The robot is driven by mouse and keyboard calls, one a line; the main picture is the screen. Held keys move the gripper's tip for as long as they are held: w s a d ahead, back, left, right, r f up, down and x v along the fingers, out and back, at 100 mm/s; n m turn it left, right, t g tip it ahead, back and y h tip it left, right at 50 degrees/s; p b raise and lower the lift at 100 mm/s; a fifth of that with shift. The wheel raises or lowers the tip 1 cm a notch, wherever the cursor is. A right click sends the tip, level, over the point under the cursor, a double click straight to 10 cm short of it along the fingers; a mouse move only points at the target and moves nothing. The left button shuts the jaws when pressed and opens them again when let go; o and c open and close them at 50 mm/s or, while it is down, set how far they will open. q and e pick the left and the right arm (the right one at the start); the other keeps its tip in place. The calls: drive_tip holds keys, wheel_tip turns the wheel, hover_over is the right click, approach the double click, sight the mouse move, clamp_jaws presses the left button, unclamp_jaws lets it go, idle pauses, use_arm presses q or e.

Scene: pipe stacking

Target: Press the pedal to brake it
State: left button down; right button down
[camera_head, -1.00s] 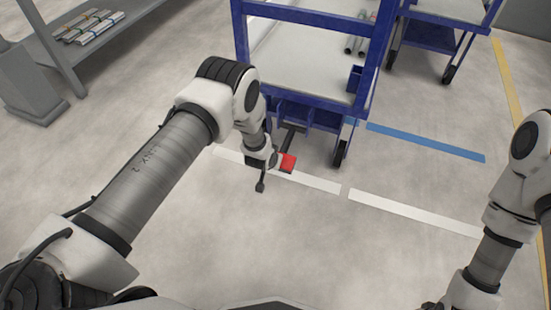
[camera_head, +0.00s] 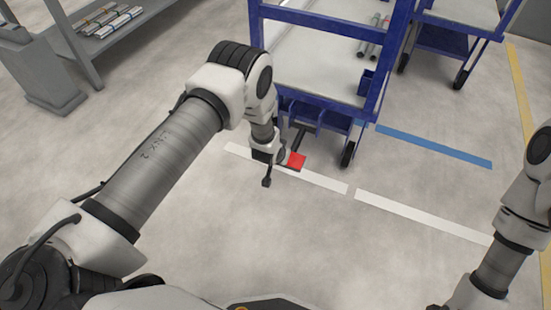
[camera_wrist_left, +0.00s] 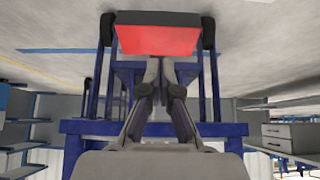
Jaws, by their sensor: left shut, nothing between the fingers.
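The red pedal (camera_head: 297,160) sits low at the front of the blue cart (camera_head: 319,18), near the floor. In the left wrist view the pedal (camera_wrist_left: 157,38) is large, with a flat red face and a dark edge. My left gripper (camera_head: 281,155) points down right beside the pedal. Its two fingertips (camera_wrist_left: 160,68) are together with nothing between them, just at the pedal's edge. I cannot tell whether they touch it. My right arm shows at the right edge, but its fingers are out of view.
The cart's wheel (camera_head: 348,153) stands right of the pedal. A second blue cart (camera_head: 443,38) is behind on the right. A grey shelf (camera_head: 72,50) with stacked parts is at the upper left. White and blue floor lines cross the open floor in front.

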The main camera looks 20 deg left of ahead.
use_arm(q)
drive_tip(key=s+r+p, duration=0.2)
drive_tip(key=s+r, duration=0.2)
drive_tip(key=s, duration=0.2)
drive_tip(key=shift+s+r, duration=0.2)
drive_tip(key=shift+s, duration=0.2)
drive_tip(key=shift+a, duration=0.2)
